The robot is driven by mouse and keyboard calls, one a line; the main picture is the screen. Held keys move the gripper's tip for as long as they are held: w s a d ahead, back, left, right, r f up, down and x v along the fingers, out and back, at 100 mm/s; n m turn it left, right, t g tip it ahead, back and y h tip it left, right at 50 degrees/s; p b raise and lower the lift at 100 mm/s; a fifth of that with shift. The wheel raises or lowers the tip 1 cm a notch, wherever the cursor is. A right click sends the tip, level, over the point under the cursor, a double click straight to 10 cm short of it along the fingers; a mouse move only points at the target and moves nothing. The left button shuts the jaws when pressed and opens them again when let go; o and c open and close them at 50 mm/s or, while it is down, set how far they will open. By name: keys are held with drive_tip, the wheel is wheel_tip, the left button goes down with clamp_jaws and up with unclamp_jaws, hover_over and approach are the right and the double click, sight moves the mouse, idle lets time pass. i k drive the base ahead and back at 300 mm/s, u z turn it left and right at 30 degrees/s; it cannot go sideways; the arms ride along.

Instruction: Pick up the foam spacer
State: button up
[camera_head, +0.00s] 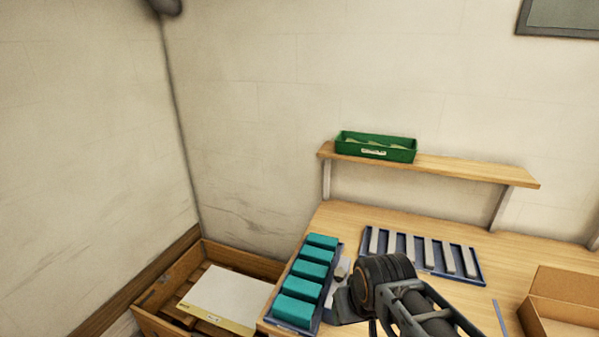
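No item in view is clearly marked as the foam spacer. Several teal blocks (305,271) sit in a row in a blue tray (327,284) at the left end of the wooden table. Several pale grey bars (428,253) lie side by side in a second blue tray (482,270) behind my arm. A small whitish piece (343,267) shows between the teal blocks and my arm, partly hidden. My gripper (346,304) is low over the table, just right of the teal blocks. My own arm links cover much of it, and its fingers and any held thing are unclear.
A green bin (375,147) with pale contents stands on a wall shelf (478,170) above the table. An open cardboard box (566,289) is at the right. A wooden crate (163,291) holding a whitish slab (228,294) stands left of the table.

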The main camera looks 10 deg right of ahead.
sight(373, 237)
drive_tip(key=z, duration=1.65)
drive_tip(key=k, duration=1.5)
drive_tip(key=u, duration=1.15)
drive_tip(key=i, duration=1.5)
